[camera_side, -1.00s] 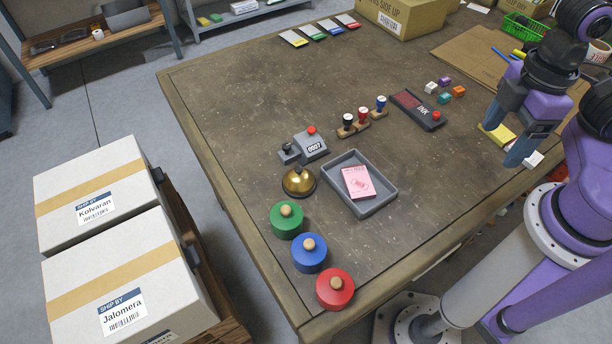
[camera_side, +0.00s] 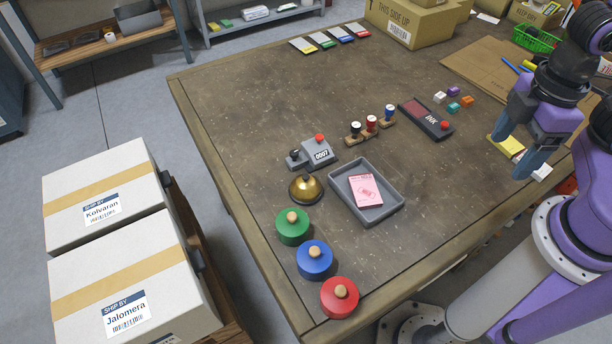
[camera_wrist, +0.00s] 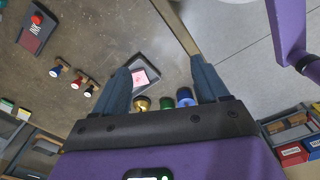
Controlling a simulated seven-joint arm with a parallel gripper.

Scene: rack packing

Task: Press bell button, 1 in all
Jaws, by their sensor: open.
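A brass call bell (camera_side: 305,188) on a dark base stands near the left edge of the table, just left of the grey tray. In the wrist view the bell (camera_wrist: 142,104) shows small between my fingers, close to the left one. My gripper (camera_side: 512,160) is open and empty at the right side of the table, well apart from the bell and above the yellow notepad. In the wrist view my gripper (camera_wrist: 160,75) has its two blue-grey fingers spread wide. The top button of the bell is too small to make out clearly.
A grey tray (camera_side: 397,211) with a pink card is beside the bell. Green (camera_side: 293,228), blue (camera_side: 314,262) and red (camera_side: 340,298) knobbed discs line the table's front-left. A numbering device (camera_side: 318,153), stamps (camera_side: 371,124) and an ink pad (camera_side: 425,120) stand behind. The table's middle is clear.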

